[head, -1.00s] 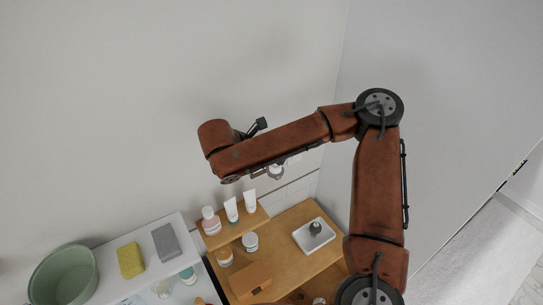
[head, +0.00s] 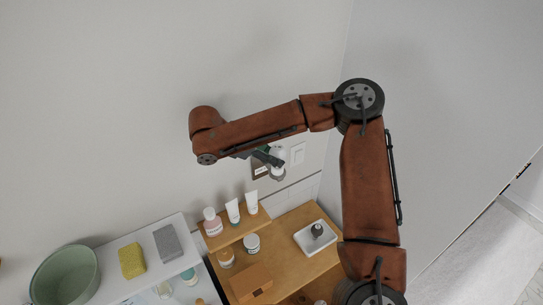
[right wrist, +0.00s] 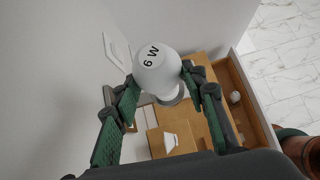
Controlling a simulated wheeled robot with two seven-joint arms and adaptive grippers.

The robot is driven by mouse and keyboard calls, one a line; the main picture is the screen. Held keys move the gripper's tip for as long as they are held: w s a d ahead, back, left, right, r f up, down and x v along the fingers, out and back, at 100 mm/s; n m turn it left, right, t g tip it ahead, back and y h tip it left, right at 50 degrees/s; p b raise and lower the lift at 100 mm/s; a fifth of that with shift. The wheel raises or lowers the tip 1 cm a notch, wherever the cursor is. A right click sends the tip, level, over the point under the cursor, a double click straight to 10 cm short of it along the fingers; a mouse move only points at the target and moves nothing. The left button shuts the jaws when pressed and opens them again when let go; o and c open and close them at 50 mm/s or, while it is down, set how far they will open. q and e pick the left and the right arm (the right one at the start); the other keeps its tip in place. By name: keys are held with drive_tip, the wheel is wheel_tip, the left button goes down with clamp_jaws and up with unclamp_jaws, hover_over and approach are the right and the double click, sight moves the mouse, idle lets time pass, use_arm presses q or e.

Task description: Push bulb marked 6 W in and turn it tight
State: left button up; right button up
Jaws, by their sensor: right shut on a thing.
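The white bulb (right wrist: 155,70) marked 6 W is between the green-padded fingers of my right gripper (right wrist: 160,80), which is shut on it. Its rounded end with the mark faces the right wrist camera. In the head view the bulb (head: 278,153) shows at the tip of my right gripper (head: 269,157), close to the wall. A pale ring-shaped holder (head: 278,174) is just below the bulb; part of it (right wrist: 174,98) shows behind the bulb in the right wrist view. The bulb's base is hidden, and I cannot tell whether it is seated. My left gripper is not in view.
A white wall plate (head: 298,154) is right of the bulb. Below stands a wooden cabinet (head: 285,227) with tubes, jars, a wooden box (head: 251,283) and a white tray (head: 316,247). A white shelf (head: 148,281) at left holds a green bowl (head: 64,276) and sponges.

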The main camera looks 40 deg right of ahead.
drive_tip(key=shift+f, duration=0.2)
drive_tip(key=o, duration=1.2)
drive_tip(key=shift+r, duration=0.1)
drive_tip(key=v, duration=1.2)
